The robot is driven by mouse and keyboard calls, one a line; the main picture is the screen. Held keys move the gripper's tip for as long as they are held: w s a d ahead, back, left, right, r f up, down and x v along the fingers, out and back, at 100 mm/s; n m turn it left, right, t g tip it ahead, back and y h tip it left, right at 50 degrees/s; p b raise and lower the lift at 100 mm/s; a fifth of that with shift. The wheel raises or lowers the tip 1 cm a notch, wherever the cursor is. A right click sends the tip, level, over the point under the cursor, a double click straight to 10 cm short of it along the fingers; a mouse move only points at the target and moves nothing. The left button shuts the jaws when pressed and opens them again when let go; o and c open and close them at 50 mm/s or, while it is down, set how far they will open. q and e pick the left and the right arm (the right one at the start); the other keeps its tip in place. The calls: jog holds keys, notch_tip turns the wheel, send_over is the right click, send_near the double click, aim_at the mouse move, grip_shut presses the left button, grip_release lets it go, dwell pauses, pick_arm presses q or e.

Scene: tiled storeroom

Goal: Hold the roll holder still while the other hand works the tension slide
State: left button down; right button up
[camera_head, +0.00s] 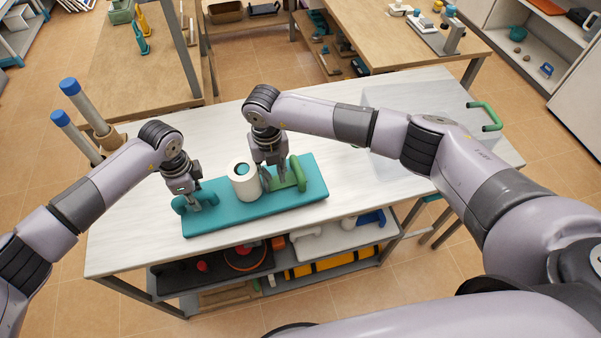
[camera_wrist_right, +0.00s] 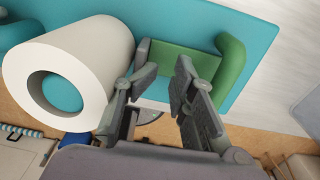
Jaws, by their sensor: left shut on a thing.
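The roll holder is a flat teal base (camera_head: 230,219) on the white table, with a teal handle (camera_head: 179,203) at its left end. A white roll (camera_head: 243,187) stands upright on it around a teal core. The green tension slide (camera_head: 298,173) lies right of the roll and has an upright green grip; its flat part (camera_wrist_right: 186,60) shows in the right wrist view. My left gripper (camera_head: 196,204) is shut on the teal handle. My right gripper (camera_head: 272,182) is open above the slide's flat part, between roll and grip; its fingers (camera_wrist_right: 160,88) are apart with nothing between them.
A lower shelf (camera_head: 278,285) holds several items. Wooden tables stand behind.

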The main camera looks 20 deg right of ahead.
pick_arm(q)
jog(key=shift+s+d+f, duration=0.1)
jog(key=shift+s+d, duration=0.05)
jog(key=shift+d, duration=0.1)
pick_arm(e)
jog(key=shift+o, duration=0.6)
jog(key=shift+a+r, duration=0.1)
jog(key=shift+r, duration=2.55)
pick_arm(q)
jog(key=c, duration=1.3)
grip_release()
jog(key=shift+a, duration=0.2)
pick_arm(e)
jog(key=shift+f, duration=0.15)
pick_arm(q)
jog(key=shift+o, duration=0.3)
jog(key=shift+o, duration=0.8)
pick_arm(e)
jog(key=shift+d, duration=0.2)
